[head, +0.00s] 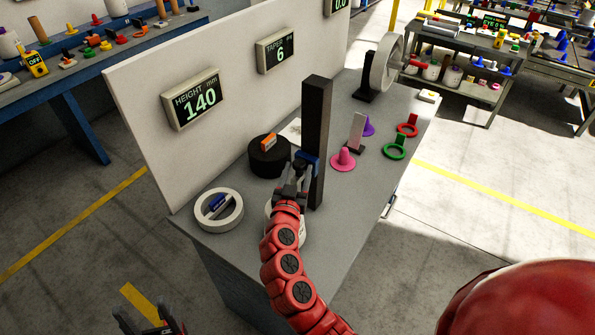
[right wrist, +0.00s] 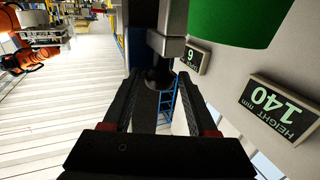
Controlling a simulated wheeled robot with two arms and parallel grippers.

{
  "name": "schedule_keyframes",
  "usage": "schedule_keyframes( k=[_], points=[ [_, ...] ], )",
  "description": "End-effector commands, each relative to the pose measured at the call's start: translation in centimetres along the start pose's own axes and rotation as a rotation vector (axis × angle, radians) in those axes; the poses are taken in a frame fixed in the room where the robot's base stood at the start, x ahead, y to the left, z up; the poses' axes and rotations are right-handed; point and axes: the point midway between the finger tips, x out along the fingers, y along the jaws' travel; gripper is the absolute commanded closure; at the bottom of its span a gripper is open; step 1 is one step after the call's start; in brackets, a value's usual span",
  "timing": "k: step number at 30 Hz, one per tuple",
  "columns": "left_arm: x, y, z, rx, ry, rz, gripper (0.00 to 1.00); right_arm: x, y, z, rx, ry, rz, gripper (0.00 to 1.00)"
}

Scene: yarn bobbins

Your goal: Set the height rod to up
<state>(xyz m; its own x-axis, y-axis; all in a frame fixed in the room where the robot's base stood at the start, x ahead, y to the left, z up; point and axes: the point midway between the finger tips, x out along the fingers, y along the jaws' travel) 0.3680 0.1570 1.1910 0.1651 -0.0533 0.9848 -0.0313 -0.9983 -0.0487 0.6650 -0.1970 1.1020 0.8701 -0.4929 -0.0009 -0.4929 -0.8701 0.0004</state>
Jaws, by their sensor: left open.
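The tall black post (head: 317,125) stands upright on the grey bench, with a blue collar (head: 309,157) partway up it. The height display (head: 195,98) on the white panel reads 140 mm; it also shows upside down in the right wrist view (right wrist: 272,108). My right gripper (head: 297,176) is at the collar, in front of the post. In the right wrist view its fingers (right wrist: 160,82) lie either side of a dark round knob (right wrist: 159,76); whether they touch it is unclear. My left gripper (head: 148,322) is open and empty, low at the left, away from the bench.
A black spool (head: 269,163) and a white ring (head: 230,219) sit left of the post. A pink cone (head: 343,161), green ring (head: 395,152) and white wheel (head: 386,62) are to the right.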

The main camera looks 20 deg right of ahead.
Motion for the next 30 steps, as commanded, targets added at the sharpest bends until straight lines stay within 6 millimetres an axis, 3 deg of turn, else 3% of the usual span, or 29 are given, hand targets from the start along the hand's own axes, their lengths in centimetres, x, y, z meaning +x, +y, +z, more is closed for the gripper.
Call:
schedule_keyframes(
  k=[1, 9, 30],
  points=[
    [0.00, 0.00, -0.01, 0.000, 0.000, 0.000, 0.32, -0.01, -0.01, -0.01, 0.000, 0.000, 0.000, 0.52],
    [0.00, 0.00, 0.00, 0.000, 0.000, 0.000, 0.32, -0.02, -0.02, -0.04, 0.000, 0.001, 0.000, 1.00],
    [0.01, 0.00, 0.00, 0.000, 0.000, 0.000, 0.32, -0.01, -0.03, -0.09, 0.000, 0.001, 0.000, 1.00]
  ],
)
